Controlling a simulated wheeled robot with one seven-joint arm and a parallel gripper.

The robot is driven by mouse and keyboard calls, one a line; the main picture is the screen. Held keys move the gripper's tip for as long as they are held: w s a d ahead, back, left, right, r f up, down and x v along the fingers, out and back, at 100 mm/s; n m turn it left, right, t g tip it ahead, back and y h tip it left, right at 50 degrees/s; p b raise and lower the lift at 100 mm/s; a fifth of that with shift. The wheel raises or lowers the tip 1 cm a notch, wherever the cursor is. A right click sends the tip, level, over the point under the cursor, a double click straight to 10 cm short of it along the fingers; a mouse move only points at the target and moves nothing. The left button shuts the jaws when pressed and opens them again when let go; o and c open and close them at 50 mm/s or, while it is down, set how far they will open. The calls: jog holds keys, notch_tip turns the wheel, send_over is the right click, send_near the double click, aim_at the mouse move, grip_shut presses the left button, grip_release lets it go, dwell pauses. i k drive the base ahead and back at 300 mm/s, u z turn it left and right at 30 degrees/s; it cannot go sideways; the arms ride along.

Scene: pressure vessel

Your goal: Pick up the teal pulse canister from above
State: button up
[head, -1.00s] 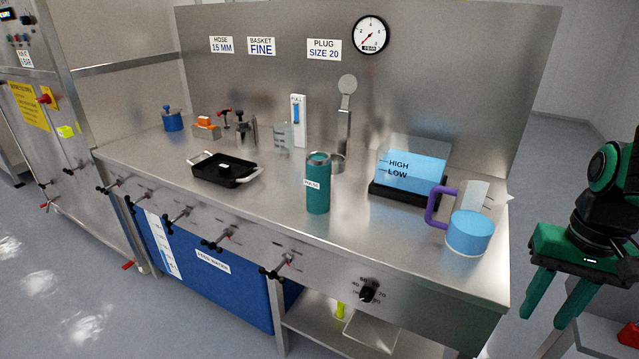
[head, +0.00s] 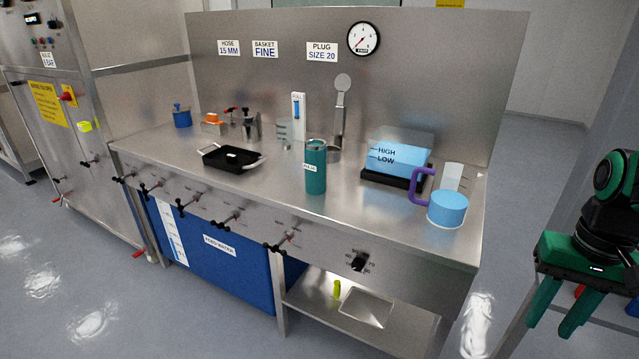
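The teal pulse canister (head: 316,172) stands upright on the steel bench (head: 270,190), near the middle of its front part. It is a tall cylinder with a small white label and a grey rim at the top. My gripper (head: 553,318) is at the right edge of the view, pointing down, with two green fingers spread apart and nothing between them. It is well to the right of the bench and far from the canister.
Right of the canister are a blue tank marked HIGH and LOW (head: 398,156) and a blue cup with a purple handle (head: 447,208). A black tray (head: 232,158) lies to the left. A dipper (head: 340,115) stands behind. Valve handles (head: 280,243) stick out from the bench front.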

aim_at(314, 165)
jog(key=k, duration=0.85)
jog(key=u, duration=0.55)
jog(key=i, duration=1.6)
jog(key=z, duration=0.35)
